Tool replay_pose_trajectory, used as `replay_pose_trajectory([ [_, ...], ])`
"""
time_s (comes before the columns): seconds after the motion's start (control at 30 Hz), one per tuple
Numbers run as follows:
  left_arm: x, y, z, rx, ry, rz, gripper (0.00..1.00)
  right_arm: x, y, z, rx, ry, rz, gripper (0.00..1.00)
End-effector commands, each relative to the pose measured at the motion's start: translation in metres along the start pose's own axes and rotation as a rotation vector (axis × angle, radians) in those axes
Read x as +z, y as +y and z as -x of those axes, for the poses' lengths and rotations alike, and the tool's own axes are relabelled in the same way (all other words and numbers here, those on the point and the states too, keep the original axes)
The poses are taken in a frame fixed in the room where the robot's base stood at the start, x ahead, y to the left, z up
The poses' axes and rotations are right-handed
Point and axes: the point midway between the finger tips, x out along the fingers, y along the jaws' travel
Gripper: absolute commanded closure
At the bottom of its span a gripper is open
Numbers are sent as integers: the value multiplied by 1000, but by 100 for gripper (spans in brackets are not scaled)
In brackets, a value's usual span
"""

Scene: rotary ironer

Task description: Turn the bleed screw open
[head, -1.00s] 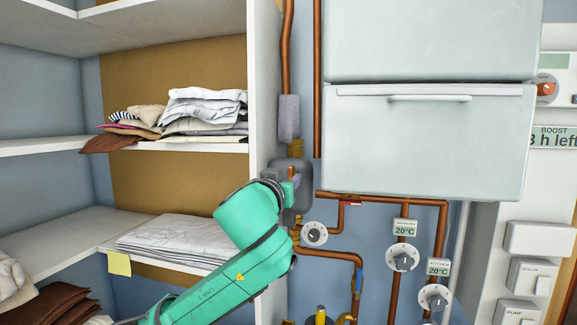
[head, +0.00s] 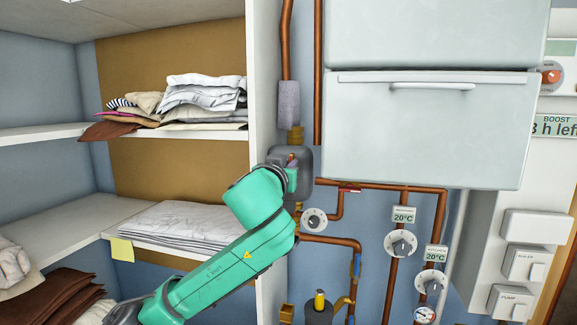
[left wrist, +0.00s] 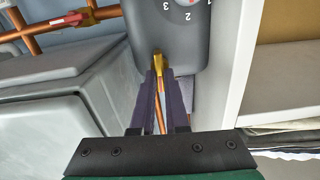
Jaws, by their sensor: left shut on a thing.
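The bleed screw (left wrist: 157,60) looks like a small brass piece at the lower edge of the grey pump body (left wrist: 175,30) in the left wrist view. The pump also shows in the head view (head: 302,187), partly covered by my arm. My left gripper (left wrist: 158,75) has its two dark fingers close together, shut on the brass piece. In the head view the left gripper's fingers are mostly hidden at the pump behind my green arm. My right gripper is in neither view.
A white shelf unit (head: 265,60) with folded cloths (head: 185,222) stands close left of the pump. Copper pipes (head: 390,188) with dial valves (head: 400,243) run to the right. A white cabinet (head: 425,140) hangs above right. A brass-topped fitting (head: 319,300) is below.

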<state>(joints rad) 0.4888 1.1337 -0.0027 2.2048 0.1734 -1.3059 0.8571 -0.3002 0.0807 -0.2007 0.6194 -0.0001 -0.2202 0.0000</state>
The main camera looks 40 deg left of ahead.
Motion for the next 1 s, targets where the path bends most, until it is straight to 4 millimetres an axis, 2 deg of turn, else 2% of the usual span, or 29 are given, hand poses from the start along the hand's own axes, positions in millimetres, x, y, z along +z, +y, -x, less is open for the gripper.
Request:
replay_pose_trajectory([
  [0.27,0,1,0,0,0,-162,100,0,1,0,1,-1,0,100],
  [1.0,2,3,0,-2,-1,-857,100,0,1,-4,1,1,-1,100],
])
